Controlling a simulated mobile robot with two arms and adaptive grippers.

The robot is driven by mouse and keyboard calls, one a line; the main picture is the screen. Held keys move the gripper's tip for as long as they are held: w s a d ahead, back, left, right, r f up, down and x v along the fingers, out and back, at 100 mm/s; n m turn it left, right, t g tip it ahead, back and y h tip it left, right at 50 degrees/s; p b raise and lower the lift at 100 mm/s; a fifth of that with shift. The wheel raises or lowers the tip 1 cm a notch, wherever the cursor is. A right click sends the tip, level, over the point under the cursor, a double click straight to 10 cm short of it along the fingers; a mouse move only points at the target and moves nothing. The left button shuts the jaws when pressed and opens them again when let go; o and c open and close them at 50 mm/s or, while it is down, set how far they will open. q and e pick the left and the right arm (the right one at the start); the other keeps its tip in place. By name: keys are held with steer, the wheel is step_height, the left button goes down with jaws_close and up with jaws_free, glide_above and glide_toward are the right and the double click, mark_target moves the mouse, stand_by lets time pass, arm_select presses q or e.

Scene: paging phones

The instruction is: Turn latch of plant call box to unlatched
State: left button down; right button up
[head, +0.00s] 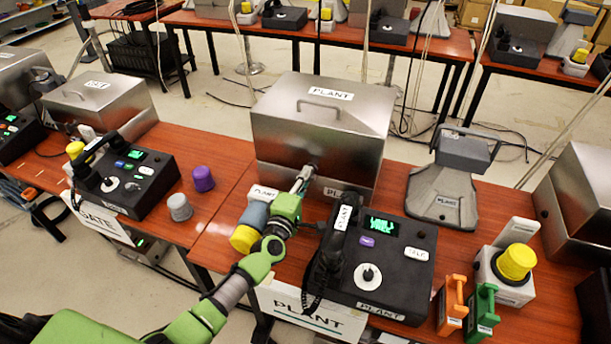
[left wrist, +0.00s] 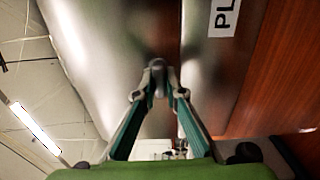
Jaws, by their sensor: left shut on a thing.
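The plant call box (head: 283,118) is a steel box with a top handle and a "PLANT" label, standing shut on the middle table. Its latch (head: 312,167) is a small metal piece on the front face, mostly hidden by my fingers. My left gripper (head: 303,178) reaches the front of the box and is shut on the latch. In the left wrist view the two fingers (left wrist: 158,92) converge on the dark rounded latch (left wrist: 158,65) against the steel front (left wrist: 105,55). The latch's exact angle is hard to tell. My right gripper is not in view.
A black plant phone console (head: 385,262) with its handset (head: 335,240) stands right of my left arm. A grey and yellow knob piece (head: 246,235) is close beside the gripper. A grey speaker (head: 442,190), orange and green tags (head: 482,312) and a yellow button (head: 516,262) stand farther right.

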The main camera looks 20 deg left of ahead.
arm_select(q)
steer(key=shift+f, duration=0.15)
stand_by(0.3)
steer(key=c, duration=2.1)
jaws_free()
steer(key=shift+s, duration=0.1)
steer(key=s, duration=1.2)
steer(key=shift+a, duration=0.2)
